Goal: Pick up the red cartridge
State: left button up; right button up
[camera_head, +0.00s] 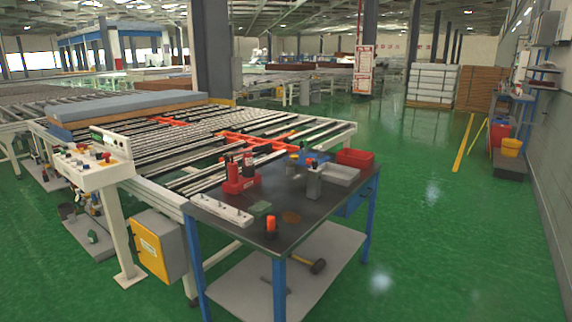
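A dark-topped workbench (305,211) with blue legs stands in the middle foreground. On it, a red holder (240,184) carries upright cartridges, one of them red (249,166) and another dark with a red top. A small dark cylinder with an orange-red upper part (271,225) stands alone at the near corner. I cannot tell for sure which of these is the red cartridge. Neither of my grippers is in view, and nothing is seen touching these things.
A white strip with holes (221,210), a grey container (314,180), a grey tray (337,174) and a red bin (355,158) share the bench. A control console (97,165) and roller conveyor (180,150) stand left. Green floor is open to the right.

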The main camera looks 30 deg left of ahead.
aim_at(248, 157)
jog(key=i+j+z, duration=0.15)
jog(key=j+z, duration=0.3)
jog(key=j, duration=0.4)
jog(key=j+z, duration=0.5)
jog(key=j, duration=0.4)
